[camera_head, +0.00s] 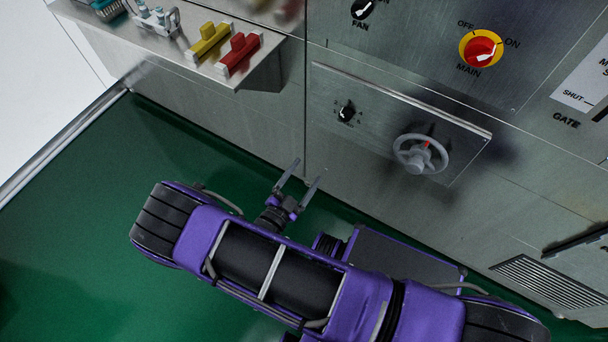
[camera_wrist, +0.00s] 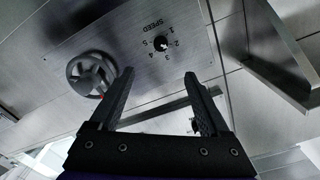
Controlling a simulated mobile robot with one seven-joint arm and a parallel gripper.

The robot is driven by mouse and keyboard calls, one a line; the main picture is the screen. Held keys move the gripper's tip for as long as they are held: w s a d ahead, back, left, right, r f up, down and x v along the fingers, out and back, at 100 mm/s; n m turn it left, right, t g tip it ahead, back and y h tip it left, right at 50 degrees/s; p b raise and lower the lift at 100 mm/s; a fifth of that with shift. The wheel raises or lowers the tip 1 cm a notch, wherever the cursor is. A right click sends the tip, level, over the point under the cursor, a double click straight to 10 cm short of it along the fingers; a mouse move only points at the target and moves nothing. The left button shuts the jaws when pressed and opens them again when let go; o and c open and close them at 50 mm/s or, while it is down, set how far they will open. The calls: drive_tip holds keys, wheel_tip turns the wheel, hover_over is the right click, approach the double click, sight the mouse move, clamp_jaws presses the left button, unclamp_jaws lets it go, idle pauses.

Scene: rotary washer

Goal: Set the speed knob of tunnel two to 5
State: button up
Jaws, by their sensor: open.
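The speed knob (camera_head: 346,114) is a small black dial on a raised steel plate, left of a grey handwheel (camera_head: 421,153). In the wrist view the knob (camera_wrist: 160,43) sits under the word SPEED, shown upside down, with numbers 1 to 5 around it. Its white pointer mark seems to lie on the side of 2 and 3; the exact number is too small to tell. No tunnel label is readable. My gripper (camera_head: 306,171) is open and empty, below and left of the knob and apart from the panel. In the wrist view its fingers (camera_wrist: 159,73) point towards the plate.
The handwheel stands out from the plate beside the knob. A steel shelf (camera_head: 270,72) with red (camera_head: 239,53) and yellow (camera_head: 209,41) blocks juts out at upper left. The FAN knob (camera_head: 362,8) and red MAIN switch (camera_head: 481,48) are higher. Green floor (camera_head: 90,200) is clear at left.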

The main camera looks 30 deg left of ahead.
drive_tip(key=s+a+b, duration=0.1)
drive_tip(key=s, duration=1.6)
drive_tip(key=shift+s+a, duration=0.2)
drive_tip(key=shift+w, duration=0.1)
